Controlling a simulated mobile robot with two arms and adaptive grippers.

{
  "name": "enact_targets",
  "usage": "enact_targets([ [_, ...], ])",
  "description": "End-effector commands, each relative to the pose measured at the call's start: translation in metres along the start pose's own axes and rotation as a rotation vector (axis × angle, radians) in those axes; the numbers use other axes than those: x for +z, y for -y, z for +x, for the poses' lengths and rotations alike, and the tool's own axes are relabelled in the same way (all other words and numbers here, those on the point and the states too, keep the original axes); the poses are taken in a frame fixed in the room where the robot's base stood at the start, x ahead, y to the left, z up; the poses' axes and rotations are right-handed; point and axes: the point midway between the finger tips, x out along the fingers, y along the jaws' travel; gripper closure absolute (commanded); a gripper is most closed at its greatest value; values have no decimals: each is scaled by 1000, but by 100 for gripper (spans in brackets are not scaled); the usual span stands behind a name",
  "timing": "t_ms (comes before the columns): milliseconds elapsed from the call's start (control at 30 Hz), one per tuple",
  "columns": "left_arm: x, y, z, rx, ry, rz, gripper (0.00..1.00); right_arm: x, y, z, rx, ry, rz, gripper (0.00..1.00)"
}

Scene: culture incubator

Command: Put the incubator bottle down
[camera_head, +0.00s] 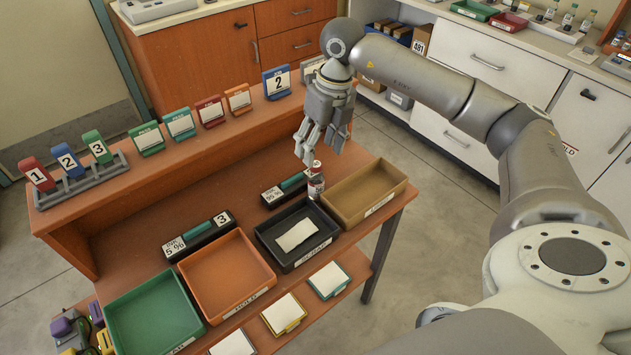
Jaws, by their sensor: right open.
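The incubator bottle (316,186) is small, with a red and white top and a dark red label band. It appears upright on the wooden bench (146,220), at the back corner between the black tray (268,240) and the tan tray (385,207). My right gripper (318,150) points down just above the bottle. Its fingers are open, and the fingertips are close to the bottle's top; I cannot tell whether they touch it. My left gripper is not in view.
Dark labelled blocks lie beside the bottle (274,195) and further left (200,238). An orange tray (190,278) and a green tray (120,300) stand to the left. Coloured cards line the raised shelf (190,150) behind. White cabinets (470,60) stand at the right.

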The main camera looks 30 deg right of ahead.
Motion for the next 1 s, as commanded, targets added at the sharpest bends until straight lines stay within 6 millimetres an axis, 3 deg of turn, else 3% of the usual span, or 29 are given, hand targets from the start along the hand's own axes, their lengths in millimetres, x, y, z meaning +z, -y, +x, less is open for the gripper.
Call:
enact_targets([
  [400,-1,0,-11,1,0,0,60,8,8,-5,-39,-63,906,40],
  [600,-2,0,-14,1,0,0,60,10,12,-6,-68,-77,1233,40],
  [800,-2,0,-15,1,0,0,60,10,14,-3,-83,-82,1363,40],
  [1000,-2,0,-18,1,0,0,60,6,14,27,-86,-83,1370,40],
])
